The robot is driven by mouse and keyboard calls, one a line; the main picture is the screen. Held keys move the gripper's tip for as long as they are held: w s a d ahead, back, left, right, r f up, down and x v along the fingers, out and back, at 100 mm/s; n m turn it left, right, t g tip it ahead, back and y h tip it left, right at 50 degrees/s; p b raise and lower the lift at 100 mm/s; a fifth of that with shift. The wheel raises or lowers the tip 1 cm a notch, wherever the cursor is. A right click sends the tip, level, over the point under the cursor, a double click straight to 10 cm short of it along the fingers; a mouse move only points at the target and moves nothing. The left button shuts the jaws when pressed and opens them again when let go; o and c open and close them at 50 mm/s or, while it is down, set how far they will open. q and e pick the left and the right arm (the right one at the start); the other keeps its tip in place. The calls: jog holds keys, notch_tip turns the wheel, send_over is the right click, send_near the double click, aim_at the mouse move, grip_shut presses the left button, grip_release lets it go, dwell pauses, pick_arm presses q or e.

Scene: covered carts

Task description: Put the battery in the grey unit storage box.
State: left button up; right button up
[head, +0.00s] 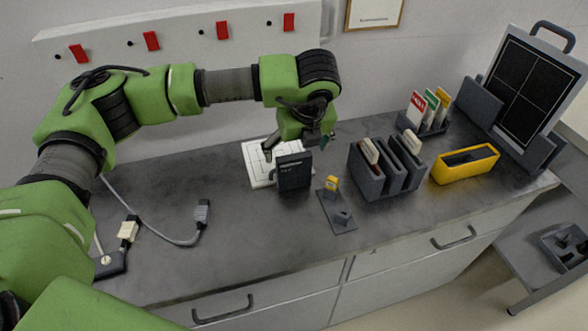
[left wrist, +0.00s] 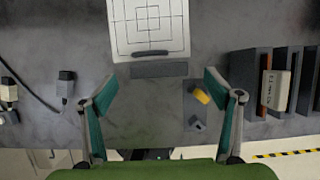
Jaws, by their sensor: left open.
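A dark upright slab with small pale lettering (head: 294,174) stands on the counter; it may be the battery, but I cannot tell for sure. In the left wrist view it shows from above as a narrow dark strip (left wrist: 158,70). My left gripper (head: 298,147) is open above it, with the fingertips (left wrist: 158,80) apart on either side and nothing between them. A dark grey slotted box (head: 370,185) stands to the right, probably the grey unit storage box; it also shows in the left wrist view (left wrist: 241,75). Pale-topped units stick out of its slots. My right gripper is not in view.
A white grid board (head: 258,176) lies behind the slab. A small grey plate (head: 336,214) with a yellow block (head: 332,183) lies between slab and box. A yellow tray (head: 466,170), card holder (head: 424,127) and dark panel (head: 525,85) stand right. A cable plug (head: 202,213) lies left.

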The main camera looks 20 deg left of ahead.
aim_at(294, 156)
pick_arm(q)
jog(key=p+x, duration=0.2)
jog(key=x, duration=0.2)
jog(key=shift+a+f, duration=0.1)
jog(key=shift+f, duration=0.35)
jog(key=c, duration=1.7)
jog(key=shift+c, duration=1.3)
jog(key=shift+r, duration=0.1)
jog(key=shift+r, duration=0.1)
